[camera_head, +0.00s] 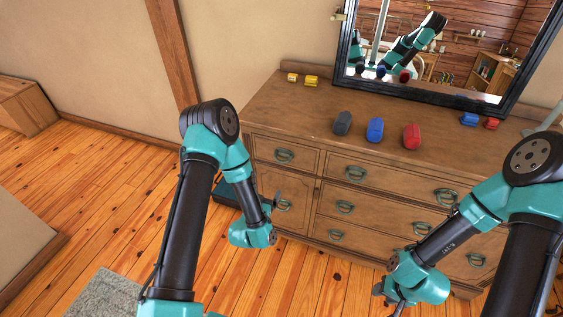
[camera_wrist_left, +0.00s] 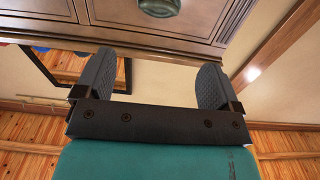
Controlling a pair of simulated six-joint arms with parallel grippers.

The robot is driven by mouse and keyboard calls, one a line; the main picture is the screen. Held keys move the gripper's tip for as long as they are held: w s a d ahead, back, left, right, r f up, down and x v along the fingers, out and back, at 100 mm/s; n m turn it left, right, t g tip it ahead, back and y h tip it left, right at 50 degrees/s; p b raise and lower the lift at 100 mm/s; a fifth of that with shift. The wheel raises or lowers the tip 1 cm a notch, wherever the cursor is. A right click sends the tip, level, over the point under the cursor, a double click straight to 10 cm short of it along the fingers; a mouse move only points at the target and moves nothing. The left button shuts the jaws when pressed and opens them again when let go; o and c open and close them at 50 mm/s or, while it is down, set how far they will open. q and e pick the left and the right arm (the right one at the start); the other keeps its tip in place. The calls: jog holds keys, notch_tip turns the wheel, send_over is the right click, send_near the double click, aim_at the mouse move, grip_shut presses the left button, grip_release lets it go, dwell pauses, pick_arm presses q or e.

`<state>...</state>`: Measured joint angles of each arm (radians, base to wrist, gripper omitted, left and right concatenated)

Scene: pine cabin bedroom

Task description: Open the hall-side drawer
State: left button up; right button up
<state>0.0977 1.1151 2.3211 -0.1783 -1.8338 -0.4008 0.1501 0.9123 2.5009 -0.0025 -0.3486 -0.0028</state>
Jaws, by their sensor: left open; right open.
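A brown wooden dresser (camera_head: 300,128) stands against the wall, with several drawers and ring-like metal handles. At its left end is a small top drawer (camera_head: 262,148) with one handle (camera_head: 284,155), above a lower front panel that also has a handle. The drawers in view look shut. I cannot tell which one is the hall-side drawer. My left gripper (camera_head: 276,205) is low in front of the dresser's left end. In the left wrist view its fingers (camera_wrist_left: 152,72) are open and empty, with a handle (camera_wrist_left: 160,6) beyond them. My right gripper (camera_head: 380,290) is open, low before the right drawers.
On the dresser top are two yellow blocks (camera_head: 311,81), grey, blue and red rounded objects (camera_head: 375,130), and small blue and red blocks (camera_head: 469,119) at right. A dark-framed mirror (camera_head: 430,92) stands behind.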

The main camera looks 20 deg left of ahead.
aim_at(281, 160)
pick_arm(q)
jog(key=w, duration=0.5)
jog(key=w+d, duration=0.1)
jog(key=w, duration=1.1)
jog(key=shift+d, duration=0.2)
jog(key=shift+s, duration=0.1)
jog(key=c, duration=0.9)
